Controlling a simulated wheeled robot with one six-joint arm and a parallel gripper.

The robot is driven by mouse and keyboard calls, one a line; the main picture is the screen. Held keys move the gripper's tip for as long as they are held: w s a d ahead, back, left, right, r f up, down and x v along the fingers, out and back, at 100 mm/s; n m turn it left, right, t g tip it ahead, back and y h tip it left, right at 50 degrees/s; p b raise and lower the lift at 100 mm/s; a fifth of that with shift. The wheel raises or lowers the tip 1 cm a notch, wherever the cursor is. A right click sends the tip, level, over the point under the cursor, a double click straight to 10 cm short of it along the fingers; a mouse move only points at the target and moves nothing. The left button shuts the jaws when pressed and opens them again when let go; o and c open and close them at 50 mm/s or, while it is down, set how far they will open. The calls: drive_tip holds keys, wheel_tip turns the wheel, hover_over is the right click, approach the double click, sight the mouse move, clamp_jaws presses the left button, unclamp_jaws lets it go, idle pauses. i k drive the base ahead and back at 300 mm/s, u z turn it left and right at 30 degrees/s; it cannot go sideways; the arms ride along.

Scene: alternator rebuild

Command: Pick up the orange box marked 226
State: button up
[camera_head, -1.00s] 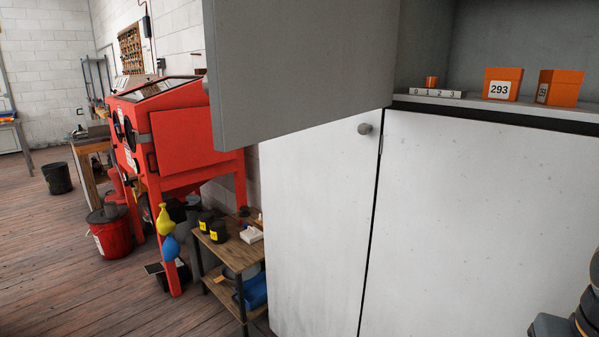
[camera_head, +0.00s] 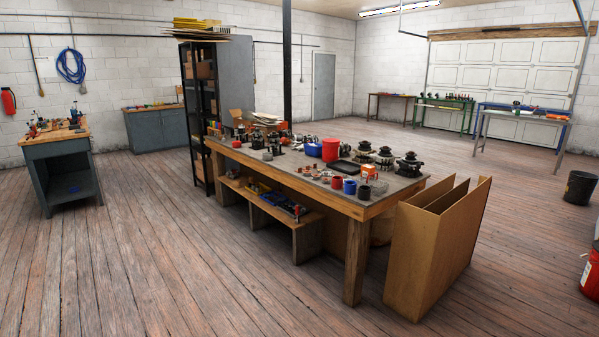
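No box with a readable 226 shows in this view. A small orange box (camera_head: 369,172) sits on the near right part of the long workbench (camera_head: 405,187); any mark on it is too small to read. My gripper is not in view.
A tall open cardboard box (camera_head: 432,250) stands on the floor at the bench's right end. A black shelf rack (camera_head: 190,120) stands behind its left end. A smaller workbench (camera_head: 55,150) is at the left. A black bin (camera_head: 578,187) stands far right. The wooden floor in the foreground is clear.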

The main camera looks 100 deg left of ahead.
sight(366, 170)
drive_tip(key=u, duration=3.45)
drive_tip(key=i, duration=2.05)
drive_tip(key=u, duration=0.4)
drive_tip(key=i, duration=1.8)
drive_tip(key=z, duration=1)
drive_tip(key=i, duration=1.25)
drive_tip(key=z, duration=1.1)
drive_tip(key=i, duration=0.45)
drive_tip(key=z, duration=0.2)
